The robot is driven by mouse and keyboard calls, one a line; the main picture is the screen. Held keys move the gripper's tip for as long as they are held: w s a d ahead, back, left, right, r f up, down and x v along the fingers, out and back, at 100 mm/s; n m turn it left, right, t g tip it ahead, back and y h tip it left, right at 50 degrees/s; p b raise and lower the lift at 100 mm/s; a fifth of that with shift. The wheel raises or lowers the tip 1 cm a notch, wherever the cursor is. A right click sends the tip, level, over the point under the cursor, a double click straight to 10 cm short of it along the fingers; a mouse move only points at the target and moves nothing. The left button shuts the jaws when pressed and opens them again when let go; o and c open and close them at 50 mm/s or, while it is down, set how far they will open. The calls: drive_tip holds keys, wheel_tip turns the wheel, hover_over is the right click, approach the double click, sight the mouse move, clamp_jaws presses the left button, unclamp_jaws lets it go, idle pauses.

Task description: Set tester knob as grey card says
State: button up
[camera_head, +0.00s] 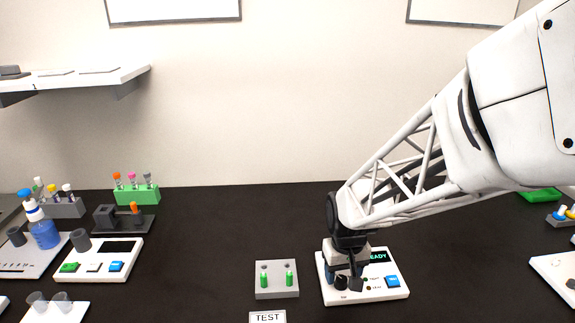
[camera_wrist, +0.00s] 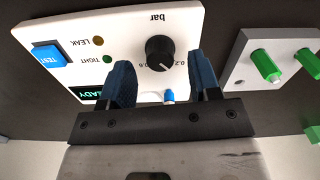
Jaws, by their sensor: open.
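The tester (camera_head: 377,293) is a white box on the black bench, right of centre. It has a blue TEST button (camera_wrist: 49,56), LEAK and TIGHT lamps, and a display (camera_head: 379,256) reading READY. Its black knob (camera_wrist: 160,53), marked bar, has a pale pointer line directed toward the gripper side of the wrist view. The numbers 0.2 and 0.6 show beside it; the exact setting is unclear. My gripper (camera_head: 344,279) is open at the knob, its blue fingers (camera_wrist: 158,66) on either side, with gaps visible. I cannot make out a grey card.
A grey block (camera_head: 277,280) with green-capped pegs stands left of the tester, behind a white TEST label (camera_head: 267,317). A blue-tipped fitting (camera_wrist: 169,96) sits near the knob. Another white device (camera_head: 98,260), tube racks and a blue bottle (camera_head: 44,233) stand left. Bench behind the block is clear.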

drive_tip(key=shift+f, duration=1.15)
drive_tip(key=c, duration=0.9)
